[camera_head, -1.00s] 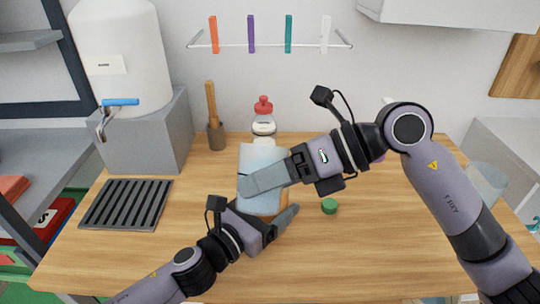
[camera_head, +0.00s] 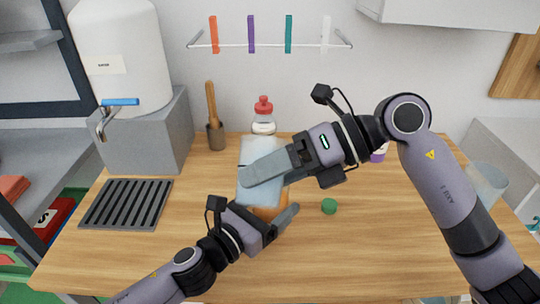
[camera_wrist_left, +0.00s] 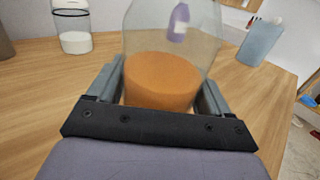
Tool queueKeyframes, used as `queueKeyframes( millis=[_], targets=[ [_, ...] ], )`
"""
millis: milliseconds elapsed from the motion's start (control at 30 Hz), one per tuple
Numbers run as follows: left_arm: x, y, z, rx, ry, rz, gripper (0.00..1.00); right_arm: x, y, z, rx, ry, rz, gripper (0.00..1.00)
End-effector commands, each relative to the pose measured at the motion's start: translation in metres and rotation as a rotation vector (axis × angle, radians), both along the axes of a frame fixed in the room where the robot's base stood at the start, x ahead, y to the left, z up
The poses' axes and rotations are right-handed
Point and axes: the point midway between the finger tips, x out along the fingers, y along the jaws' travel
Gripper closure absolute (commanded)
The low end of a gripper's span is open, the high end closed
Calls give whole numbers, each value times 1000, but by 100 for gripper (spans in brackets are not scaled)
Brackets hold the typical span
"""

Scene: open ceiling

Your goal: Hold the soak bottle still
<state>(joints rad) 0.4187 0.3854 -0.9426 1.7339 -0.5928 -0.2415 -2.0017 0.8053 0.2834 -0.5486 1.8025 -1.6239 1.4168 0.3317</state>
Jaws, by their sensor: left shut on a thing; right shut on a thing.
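The soak bottle, clear with an orange filling (camera_wrist_left: 160,82), stands between my left gripper's fingers in the left wrist view. I cannot tell whether the two touch.
A small green cap (camera_head: 329,206) lies to the right. A red-capped bottle (camera_head: 264,122) and a grey cup with a wooden handle (camera_head: 216,135) stand behind. A purple item (camera_head: 379,155) is partly behind my right arm. A clear container (camera_head: 486,186) stands at the right edge.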

Motion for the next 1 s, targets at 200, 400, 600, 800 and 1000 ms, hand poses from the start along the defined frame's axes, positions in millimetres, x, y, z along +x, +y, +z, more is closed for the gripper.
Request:
queueKeyframes(
  millis=[200, 400, 600, 800, 1000],
  targets=[
    [0, 0, -1, 2, 1, 0, 67, 0, 0, 2, 6, 29, -1, 61],
    [0, 0, -1, 2, 1, 0, 67, 0, 0, 4, 11, 55, 0, 61],
    [0, 0, -1, 2, 1, 0, 67, 0, 0, 6, 16, 82, -1, 61],
    [0, 0, -1, 2, 1, 0, 67, 0, 0, 7, 21, 109, -1, 61],
    [0, 0, -1, 2, 1, 0, 67, 0, 0, 9, 26, 136, -1, 61]
  ],
)
